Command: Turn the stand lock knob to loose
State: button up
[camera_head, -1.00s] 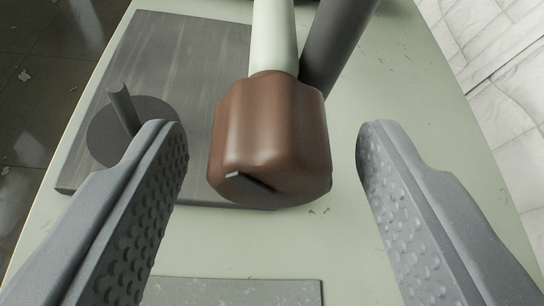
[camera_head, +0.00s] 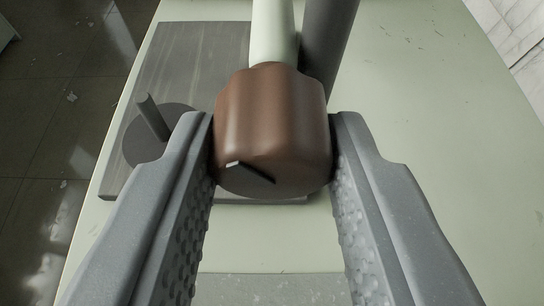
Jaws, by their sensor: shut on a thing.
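The brown lobed knob (camera_head: 272,120) sits in the middle of the head camera view, at the near end of a pale green shaft (camera_head: 273,32). A dark pointer mark (camera_head: 252,172) slants across the lower part of its front face. My gripper (camera_head: 272,140) is shut on the knob, with one grey finger against its left side and the other against its right side. The textured inner pads show below the knob. Where the pads touch the knob is partly hidden by the fingers.
A dark grey post (camera_head: 329,38) rises beside the shaft on the right. A grey wood-grained plate (camera_head: 190,62) with a round dark disc and upright tab (camera_head: 152,122) lies at left. The pale green tabletop (camera_head: 430,120) is clear at right.

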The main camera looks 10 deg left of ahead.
jog(key=p, duration=0.2)
jog(key=shift+d+r+m+p, duration=0.2)
jog(key=shift+r+m+p, duration=0.1)
jog(key=shift+r, duration=0.1)
jog(key=shift+f+m+y+p, duration=0.15)
jog(key=shift+m+y+p, duration=0.2)
jog(key=shift+p, duration=0.9)
jog(key=m+y+p, duration=0.1)
jog(key=m+p, duration=0.1)
jog(key=p, duration=0.3)
jog(key=shift+d+y+p, duration=0.15)
jog(key=shift+y+p, duration=0.1)
jog(key=shift+p, duration=0.05)
jog(key=m+p, duration=0.1)
jog(key=p, duration=0.1)
jog(key=m+y+p, duration=0.1)
jog(key=p, duration=0.1)
jog(key=shift+d+f+m+y+p, duration=0.15)
jog(key=shift+m+y+p, duration=0.15)
jog(key=shift+m, duration=0.05)
jog(key=m+y, duration=0.1)
jog(key=m+p, duration=0.1)
jog(key=m, duration=0.1)
jog(key=shift+f+t+y, duration=0.25)
jog(key=shift+t+y, duration=0.05)
jog(key=shift+y, duration=0.1)
jog(key=shift+w+d+m+t+y, duration=0.1)
jog(key=shift+m+t+y, duration=0.35)
jog(key=shift+m, duration=0.85)
